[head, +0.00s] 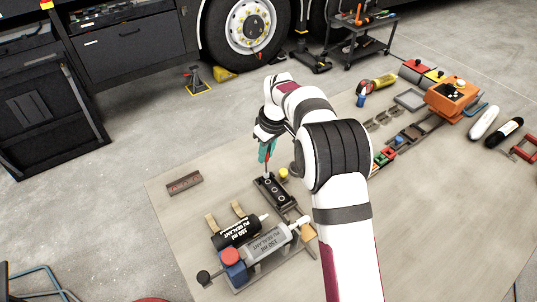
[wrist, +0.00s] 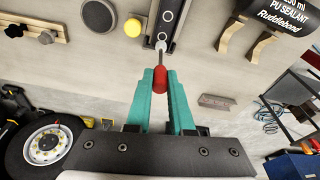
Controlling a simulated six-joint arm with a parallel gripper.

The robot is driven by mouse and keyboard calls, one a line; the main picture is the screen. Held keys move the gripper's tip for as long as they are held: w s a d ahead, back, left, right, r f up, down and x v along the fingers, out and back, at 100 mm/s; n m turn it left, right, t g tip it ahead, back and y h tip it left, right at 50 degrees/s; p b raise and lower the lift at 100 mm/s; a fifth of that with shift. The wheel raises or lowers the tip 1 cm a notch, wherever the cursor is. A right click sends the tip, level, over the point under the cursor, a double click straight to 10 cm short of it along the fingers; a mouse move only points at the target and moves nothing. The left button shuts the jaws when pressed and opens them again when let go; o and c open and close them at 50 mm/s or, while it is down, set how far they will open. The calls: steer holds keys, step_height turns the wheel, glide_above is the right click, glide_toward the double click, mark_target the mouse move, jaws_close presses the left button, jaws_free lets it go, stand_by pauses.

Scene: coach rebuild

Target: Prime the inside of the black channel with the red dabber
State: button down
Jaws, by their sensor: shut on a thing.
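My gripper (head: 266,152) is shut on the red dabber (wrist: 160,80), its teal fingers (wrist: 160,92) on either side of the red handle. The dabber's pale tip (wrist: 161,46) points at the near end of the black channel (wrist: 175,24) in the wrist view. In the head view the black channel (head: 272,193) lies on the work surface below my gripper, with round light-rimmed marks along its inside. The tip is at or just over the channel's end; I cannot tell whether it touches. Part of the channel is cut off in the wrist view.
A yellow knob (head: 283,173) stands close beside the channel. A black sealant cartridge (head: 236,232) and a grey one (head: 266,242) lie in front of it. A brown labelled bar (head: 184,182) lies to the left. The mat's left side (head: 175,215) is mostly clear.

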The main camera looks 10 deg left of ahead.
steer(key=shift+r, duration=3.2)
steer(key=s+d+f, duration=0.4)
steer(key=s+d, duration=0.2)
steer(key=shift+s+d+f, duration=0.2)
steer(key=shift+d, duration=0.05)
